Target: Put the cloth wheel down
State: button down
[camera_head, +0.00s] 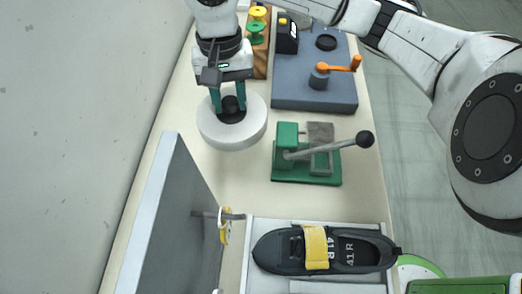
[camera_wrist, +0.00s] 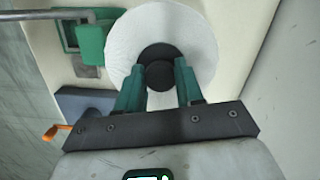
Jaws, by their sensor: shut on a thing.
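The cloth wheel (camera_head: 254,128) is a white disc with a black hub, seen in the head view left of centre over the cream bench. It also shows in the wrist view (camera_wrist: 126,50), face on, at the top middle. My gripper (camera_head: 229,108) points down at the wheel, with its green fingers shut on the black hub from both sides. In the wrist view my fingers (camera_wrist: 160,85) sit on either side of the hub. The wheel looks level and close to the bench top; I cannot tell whether it touches it.
A green press (camera_head: 290,165) with a black-knobbed lever stands right of the wheel. A blue-grey base (camera_head: 300,97) with an orange crank (camera_head: 340,67) is behind it. A shoe (camera_head: 275,252) lies in a tray at the front, beside an upright grey panel (camera_head: 180,215). Bare bench lies before the wheel.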

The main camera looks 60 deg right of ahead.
notch_tip(320, 180, down, 16)
jog(key=shift+r+p, duration=0.25)
jog(key=shift+p, duration=0.6)
jog(key=shift+f, duration=0.15)
jog(key=c, duration=0.7)
grip_release()
